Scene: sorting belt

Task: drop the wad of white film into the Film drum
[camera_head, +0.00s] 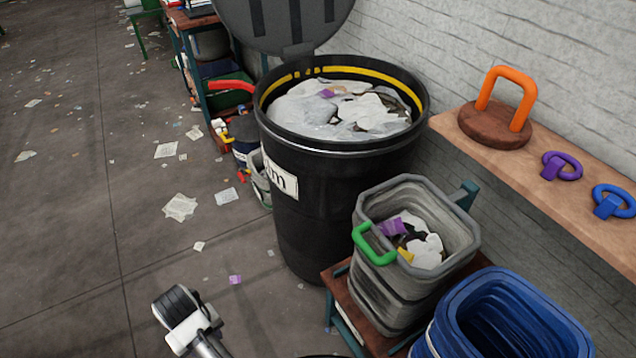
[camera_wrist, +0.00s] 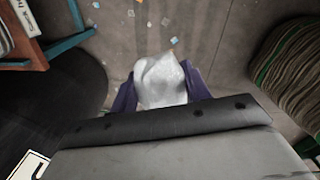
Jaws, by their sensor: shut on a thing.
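The wad of white film (camera_wrist: 160,80) is between the dark fingers of my gripper (camera_wrist: 161,86), which is shut on it. The drum's dark side also shows at the left of the wrist view (camera_wrist: 55,95), beside my gripper. The wad cannot be made out in the head view.
The drum's grey lid (camera_head: 285,22) stands raised behind it. A grey bin (camera_head: 385,290) with scraps and a green handle stands right of the drum, beside a blue bin (camera_head: 440,325). A wooden shelf (camera_head: 560,195) runs along the wall. Left floor is open, with scattered paper.

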